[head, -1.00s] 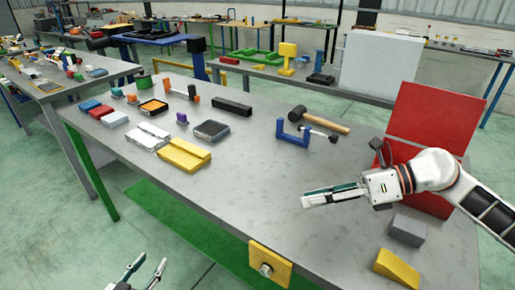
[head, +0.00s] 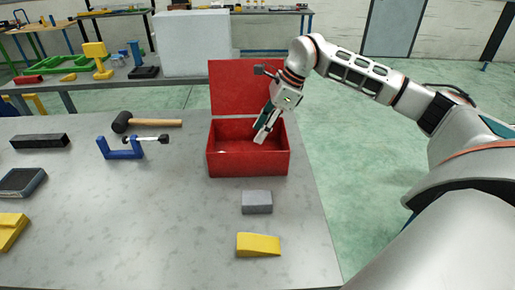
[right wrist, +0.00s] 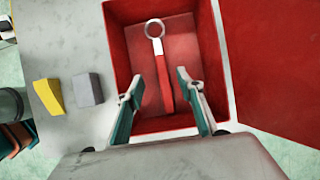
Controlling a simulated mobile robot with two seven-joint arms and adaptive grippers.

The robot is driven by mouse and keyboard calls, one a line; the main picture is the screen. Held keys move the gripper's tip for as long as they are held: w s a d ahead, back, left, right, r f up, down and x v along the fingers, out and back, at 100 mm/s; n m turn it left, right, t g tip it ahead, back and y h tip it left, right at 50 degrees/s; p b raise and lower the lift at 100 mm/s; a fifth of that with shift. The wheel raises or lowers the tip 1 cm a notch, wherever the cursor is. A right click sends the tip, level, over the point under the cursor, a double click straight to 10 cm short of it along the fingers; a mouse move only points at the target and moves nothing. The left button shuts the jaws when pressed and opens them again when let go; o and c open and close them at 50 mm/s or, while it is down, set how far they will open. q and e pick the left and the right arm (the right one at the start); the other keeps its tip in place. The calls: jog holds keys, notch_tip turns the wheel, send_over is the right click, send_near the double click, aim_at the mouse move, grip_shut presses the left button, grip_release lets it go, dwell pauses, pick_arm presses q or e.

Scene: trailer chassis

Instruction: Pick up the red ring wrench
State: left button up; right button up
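The red ring wrench (right wrist: 163,75) lies on the floor of the open red toolbox (right wrist: 125,110), with a silver ring end and a red handle, in the right wrist view. In the head view the toolbox (head: 245,163) stands on the table with its lid up, and its front wall hides the wrench. My right gripper (head: 265,135) points down into the toolbox. In the right wrist view its two fingers (right wrist: 165,98) are spread wide, one on each side of the handle, with nothing between them clearly touched. The left gripper is out of view.
On the grey table (head: 150,225) are a grey block (head: 257,202) and a yellow wedge (head: 258,245) in front of the toolbox. A blue clamp (head: 122,149) and a mallet (head: 150,122) lie to its left. The table's right edge is close to the toolbox.

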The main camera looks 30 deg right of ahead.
jog(key=shift+s+d+f+g, duration=0.15)
jog(key=shift+s+d+f, duration=0.05)
jog(key=shift+d+f, duration=0.3)
jog(key=shift+s+d+f+g, duration=0.2)
jog(key=shift+d+f, duration=0.15)
jog(key=shift+d, duration=0.15)
jog(key=shift+w+a+f+h, duration=0.1)
jog(key=shift+a+f+h, duration=0.05)
jog(key=shift+f, duration=0.3)
jog(key=shift+a+f+h, duration=0.1)
jog(key=shift+f+h, duration=0.05)
jog(key=shift+f, duration=0.3)
jog(key=shift+p+x, duration=0.45)
jog(key=shift+x, duration=2.35)
jog(key=shift+w+f, duration=0.1)
grip_shut()
